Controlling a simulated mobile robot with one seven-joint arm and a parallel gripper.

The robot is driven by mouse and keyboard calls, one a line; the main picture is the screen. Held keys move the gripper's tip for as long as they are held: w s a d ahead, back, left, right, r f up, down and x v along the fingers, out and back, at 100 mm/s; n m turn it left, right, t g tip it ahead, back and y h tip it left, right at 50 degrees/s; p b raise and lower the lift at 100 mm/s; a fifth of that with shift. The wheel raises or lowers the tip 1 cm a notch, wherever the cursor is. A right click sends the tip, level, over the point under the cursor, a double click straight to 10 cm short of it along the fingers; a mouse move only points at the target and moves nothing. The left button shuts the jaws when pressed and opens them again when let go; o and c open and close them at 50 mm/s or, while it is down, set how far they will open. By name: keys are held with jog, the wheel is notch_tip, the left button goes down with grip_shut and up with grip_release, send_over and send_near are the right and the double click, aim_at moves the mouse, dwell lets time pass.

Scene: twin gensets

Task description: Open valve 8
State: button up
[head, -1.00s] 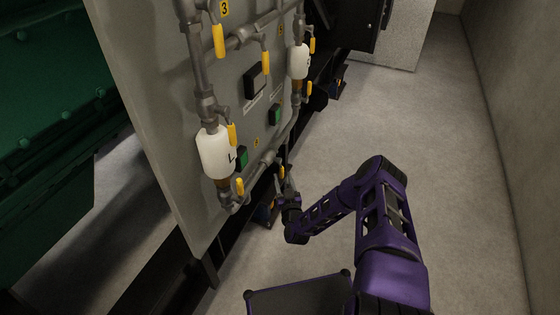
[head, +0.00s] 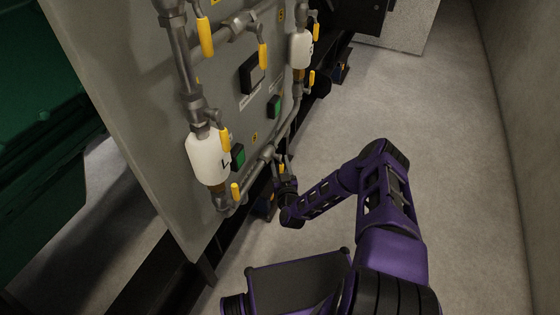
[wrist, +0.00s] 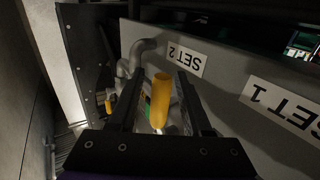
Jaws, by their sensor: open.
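A grey panel (head: 150,130) carries pipes with several yellow valve handles. My gripper (head: 284,162) is at the panel's lower right edge in the head view, close to a small yellow handle (head: 281,168). In the wrist view, my open gripper (wrist: 159,82) has one finger on each side of a yellow handle (wrist: 161,105). The handle stands between the fingers, with a gap visible on both sides. No number 8 is readable, so I cannot tell from a label which valve this is. The valve body is largely hidden behind the handle.
White filter bowls (head: 208,158) and (head: 300,48) hang on the pipes. A green button (head: 238,156) sits on the panel. In the wrist view, SET 2 (wrist: 187,59) and SET 1 (wrist: 283,108) labels appear upside down. Open floor (head: 440,130) lies right of the panel.

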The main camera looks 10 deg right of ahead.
grip_shut()
dwell(1.4)
